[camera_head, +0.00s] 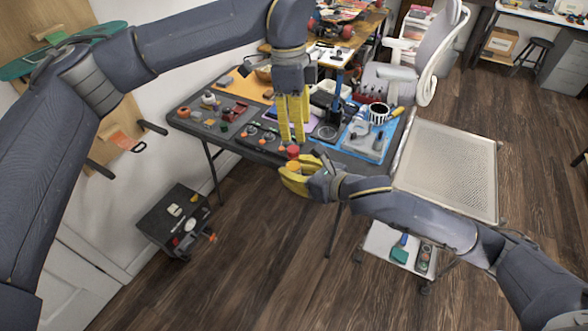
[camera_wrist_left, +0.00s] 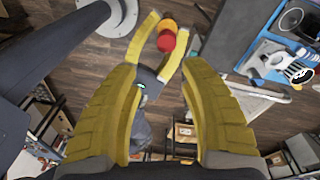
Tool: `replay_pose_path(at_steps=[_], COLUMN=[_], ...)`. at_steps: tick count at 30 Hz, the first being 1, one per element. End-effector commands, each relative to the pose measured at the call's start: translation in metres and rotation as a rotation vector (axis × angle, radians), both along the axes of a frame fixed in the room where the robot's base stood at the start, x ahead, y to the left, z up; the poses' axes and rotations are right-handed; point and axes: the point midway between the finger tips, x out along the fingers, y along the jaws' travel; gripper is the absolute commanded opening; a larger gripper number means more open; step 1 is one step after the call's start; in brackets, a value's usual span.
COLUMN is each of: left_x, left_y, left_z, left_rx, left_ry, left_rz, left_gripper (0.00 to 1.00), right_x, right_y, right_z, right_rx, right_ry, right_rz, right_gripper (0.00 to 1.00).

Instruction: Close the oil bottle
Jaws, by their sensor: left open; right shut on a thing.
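The oil bottle (camera_head: 294,166), as I take it, is a small orange piece with a red part at its upper end. My right gripper (camera_head: 290,178) is shut on it and holds it in the air off the table's front edge. The left wrist view shows the red part (camera_wrist_left: 166,43) beside the orange part between the right fingers. I cannot tell whether the red part is a seated cap. My left gripper (camera_head: 292,140) is open and empty, pointing down just above the bottle. Its fingers frame the left wrist view, with the bottle beyond their tips.
The dark table (camera_head: 218,136) behind holds many small parts, a blue mat (camera_head: 357,149) and a striped cup (camera_head: 378,113). A mesh-topped cart (camera_head: 450,165) stands at right. A low black box (camera_head: 160,222) stands on the floor at left. Open floor lies below the grippers.

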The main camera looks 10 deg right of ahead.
Motion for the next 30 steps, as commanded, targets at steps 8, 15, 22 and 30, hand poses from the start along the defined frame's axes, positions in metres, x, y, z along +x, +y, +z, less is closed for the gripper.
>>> replay_pose_path(at_steps=[8,15,22,30], left_x=[0.008,0.008,0.008,0.008], left_y=[0.006,0.007,0.007,0.007], left_z=[0.002,0.002,-0.001,-0.030], left_rx=[0.084,0.088,0.088,0.088], left_ry=[-0.090,-0.094,-0.093,-0.090], left_rz=[0.074,0.078,0.077,0.076], left_gripper=[0.43,0.43,0.43,0.43], right_x=[0.000,0.000,0.000,0.000], right_y=[0.000,0.000,0.000,0.000], right_z=[0.000,0.000,0.000,0.000], right_rx=[0.001,0.001,0.001,0.001], right_ry=[-0.001,-0.001,-0.001,-0.001], right_rz=[0.000,0.000,0.000,0.000], right_gripper=[0.00,0.00,0.00,0.00])
